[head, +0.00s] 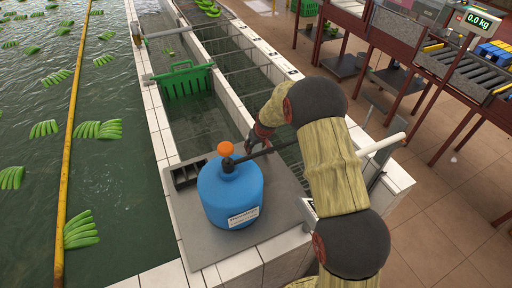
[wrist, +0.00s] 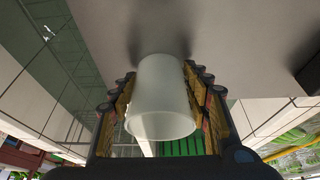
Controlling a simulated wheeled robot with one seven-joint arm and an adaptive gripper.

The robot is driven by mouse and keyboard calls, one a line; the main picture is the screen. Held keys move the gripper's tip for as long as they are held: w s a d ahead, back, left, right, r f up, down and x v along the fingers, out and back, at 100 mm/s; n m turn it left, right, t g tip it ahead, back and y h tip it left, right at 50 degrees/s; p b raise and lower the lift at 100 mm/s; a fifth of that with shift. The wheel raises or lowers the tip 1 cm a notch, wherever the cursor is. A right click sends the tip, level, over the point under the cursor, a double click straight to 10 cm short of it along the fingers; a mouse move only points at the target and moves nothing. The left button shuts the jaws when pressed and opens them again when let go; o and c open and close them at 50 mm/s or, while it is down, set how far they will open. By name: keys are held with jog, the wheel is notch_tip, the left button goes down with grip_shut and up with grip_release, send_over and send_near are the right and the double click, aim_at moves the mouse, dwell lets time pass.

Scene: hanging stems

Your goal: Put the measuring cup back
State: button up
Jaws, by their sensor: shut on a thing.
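The measuring cup (wrist: 160,98) is a translucent whitish cup with no marks that I can make out. In the wrist view it sits between the two fingers of my gripper (wrist: 162,105), which is shut on it from both sides. A plain grey surface lies beyond the cup; I cannot tell whether the cup touches it. In the head view my gripper (head: 250,144) is behind the blue tank, over the far side of the grey counter (head: 190,233). The cup cannot be made out there.
The blue tank (head: 231,199) with an orange cap (head: 225,149) and black wand stands on the counter. A dark slotted tray (head: 187,174) lies beside it. Bananas float in the pool at left.

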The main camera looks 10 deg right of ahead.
jog(key=shift+f, duration=0.15)
jog(key=o, duration=1.1)
jog(key=shift+o, duration=0.2)
